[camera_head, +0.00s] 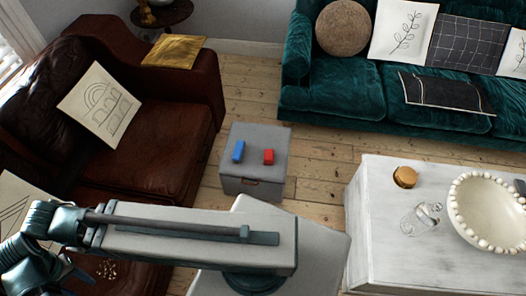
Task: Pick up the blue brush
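A small blue block-like object (238,152), the only blue item here that fits the brush, lies on top of a grey box-shaped stool (240,186) in the middle of the camera_head view. Its bristles cannot be made out at this size. A small red object (268,157) of similar kind lies just to its right, apart from it. A link of my own arm crosses the bottom of the view, well in front of the stool. No gripper fingers can be clearly seen, and nothing touches the blue object.
A brown leather sofa (165,140) stands to the left and a green velvet sofa (330,95) at the back. A white table (385,255) at the right bears a bowl (490,218), a glass jar (420,218) and a round brown item (405,177). Floorboards (318,180) right of the stool are clear.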

